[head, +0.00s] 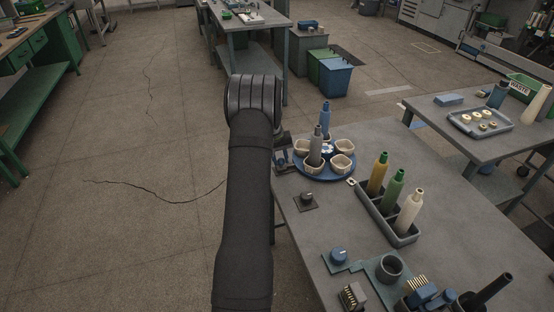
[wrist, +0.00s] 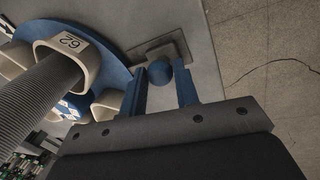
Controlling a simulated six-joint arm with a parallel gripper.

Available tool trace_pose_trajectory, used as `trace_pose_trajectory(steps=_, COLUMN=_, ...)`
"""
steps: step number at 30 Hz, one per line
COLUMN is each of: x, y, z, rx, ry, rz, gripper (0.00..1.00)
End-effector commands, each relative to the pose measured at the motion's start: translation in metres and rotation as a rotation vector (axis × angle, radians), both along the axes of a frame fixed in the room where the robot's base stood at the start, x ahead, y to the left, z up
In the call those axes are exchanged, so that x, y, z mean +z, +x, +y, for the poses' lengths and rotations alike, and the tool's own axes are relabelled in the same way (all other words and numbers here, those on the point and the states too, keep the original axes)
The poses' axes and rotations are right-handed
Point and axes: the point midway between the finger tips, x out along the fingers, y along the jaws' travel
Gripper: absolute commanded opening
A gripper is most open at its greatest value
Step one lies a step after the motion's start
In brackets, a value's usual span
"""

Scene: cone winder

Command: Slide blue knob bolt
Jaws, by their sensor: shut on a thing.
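In the wrist view the round blue knob (wrist: 160,72) of the bolt sits between the two blue fingers of my gripper (wrist: 161,82), which is shut on it. A grey metal plate (wrist: 172,46) lies just beyond the knob, beside the blue round plate (wrist: 115,28). In the head view my gripper (head: 284,158) is at the table's left edge, left of the blue round plate (head: 323,178). There the knob cannot be made out, and my dark arm covers the floor beside it.
Cream cups (head: 343,162) and grey and blue cones (head: 325,115) stand on the round plate, close to my gripper. A rack (head: 402,234) with yellow, green and cream cones is to the right. A blue dial (head: 338,255) is nearer. Floor left of the table is clear.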

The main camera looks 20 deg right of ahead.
Motion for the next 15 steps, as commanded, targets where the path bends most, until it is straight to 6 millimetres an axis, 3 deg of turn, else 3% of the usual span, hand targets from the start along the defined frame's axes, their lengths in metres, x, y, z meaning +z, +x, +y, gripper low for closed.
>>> trace_pose_trajectory(steps=3, x=0.000, y=0.000, z=-0.019, rx=-0.003, ry=-0.001, rz=-0.002, gripper=0.00)
trace_pose_trajectory(steps=11, x=0.001, y=0.000, z=-0.022, rx=-0.001, ry=-0.004, rz=-0.004, gripper=0.00)
trace_pose_trajectory(steps=12, x=0.001, y=0.000, z=-0.023, rx=-0.001, ry=-0.004, rz=-0.004, gripper=0.32)
trace_pose_trajectory(steps=15, x=0.001, y=0.000, z=-0.022, rx=-0.001, ry=-0.004, rz=-0.004, gripper=0.50)
